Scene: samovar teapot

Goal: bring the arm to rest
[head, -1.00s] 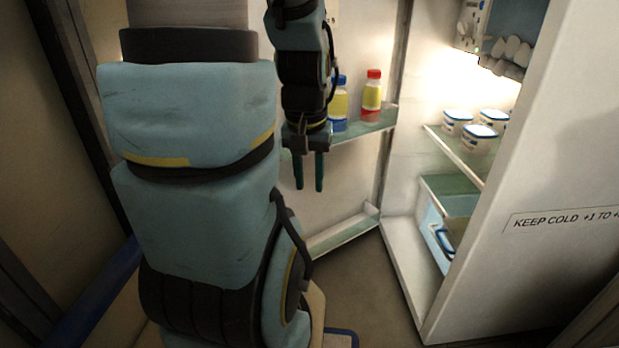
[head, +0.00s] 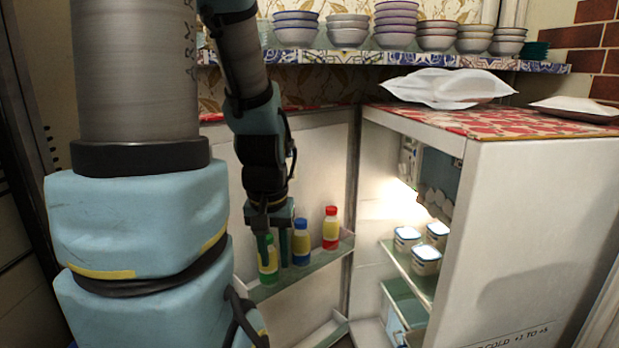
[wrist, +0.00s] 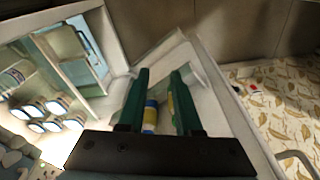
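My gripper (head: 271,250) hangs down in front of the open fridge door and its bottle shelf in the head view. Its two dark green fingers are apart. They also show in the wrist view (wrist: 161,80), with a clear gap and nothing seen held between them. A blue-capped bottle (wrist: 150,118) shows through that gap, apparently beyond the fingers. In the head view my arm comes down from the top at the left of centre.
A green-capped bottle (head: 268,265), a blue-capped bottle (head: 301,245) and a red-capped bottle (head: 330,232) stand on the door shelf (head: 343,246). The open fridge (head: 545,220) holds white tubs (head: 426,258). Above, a wall shelf (head: 385,58) carries several bowl stacks. Cloth-like white bundles (head: 447,86) lie on the fridge top.

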